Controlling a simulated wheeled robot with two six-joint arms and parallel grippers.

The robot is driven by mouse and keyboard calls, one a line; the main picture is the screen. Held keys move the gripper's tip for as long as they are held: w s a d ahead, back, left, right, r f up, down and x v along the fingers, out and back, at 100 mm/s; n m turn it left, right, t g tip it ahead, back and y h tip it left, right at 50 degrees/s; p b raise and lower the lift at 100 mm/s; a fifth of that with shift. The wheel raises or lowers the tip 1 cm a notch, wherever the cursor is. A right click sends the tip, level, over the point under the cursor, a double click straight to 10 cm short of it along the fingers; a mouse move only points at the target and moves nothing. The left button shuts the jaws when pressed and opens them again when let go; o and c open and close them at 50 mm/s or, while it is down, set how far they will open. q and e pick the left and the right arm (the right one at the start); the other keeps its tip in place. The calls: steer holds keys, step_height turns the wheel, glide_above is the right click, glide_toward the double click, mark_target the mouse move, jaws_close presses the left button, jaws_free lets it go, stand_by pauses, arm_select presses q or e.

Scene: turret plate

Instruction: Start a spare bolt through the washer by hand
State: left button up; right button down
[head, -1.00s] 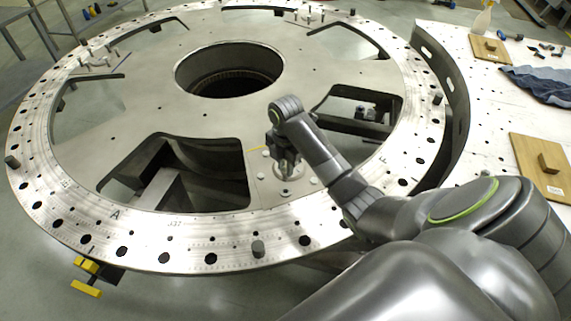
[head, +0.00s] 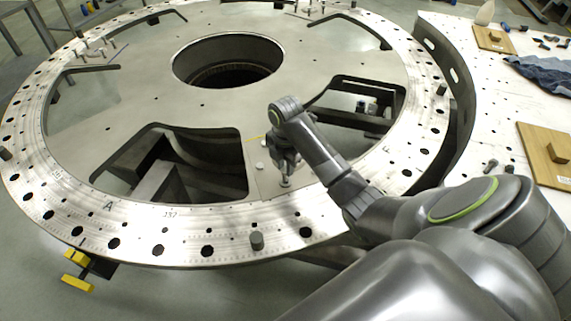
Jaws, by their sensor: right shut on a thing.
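My right gripper (head: 285,168) points down over the turret plate (head: 215,120), near its front right, between two large cut-outs. It is shut on a small metal piece that looks like the bolt (head: 285,182), whose light round end shows just under the fingertips. The fingers hide most of it. I cannot make out the washer clearly, or whether the bolt passes through it. My left gripper is not in view.
A dark peg (head: 257,241) stands on the ring's front rim. A yellow-handled clamp (head: 77,270) hangs at the front left edge.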

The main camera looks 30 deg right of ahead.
steer(key=shift+d+p, duration=0.1)
steer(key=shift+p, duration=0.4)
stand_by(0.3)
steer(key=shift+f, duration=0.3)
stand_by(0.7)
steer(key=shift+f+p, duration=0.3)
steer(key=shift+p, duration=0.7)
stand_by(1.5)
steer(key=shift+r+m+p, duration=0.15)
steer(key=shift+m+p, duration=0.15)
steer(key=shift+p, duration=0.2)
steer(key=m+p, duration=0.2)
steer(key=shift+m, duration=0.3)
steer(key=shift+s+m+p, duration=0.1)
steer(key=shift+m+p, duration=1.9)
steer(key=shift+f+m, duration=0.25)
steer(key=shift+m, duration=0.35)
steer(key=shift+f+m, duration=0.1)
steer(key=shift+m, duration=0.4)
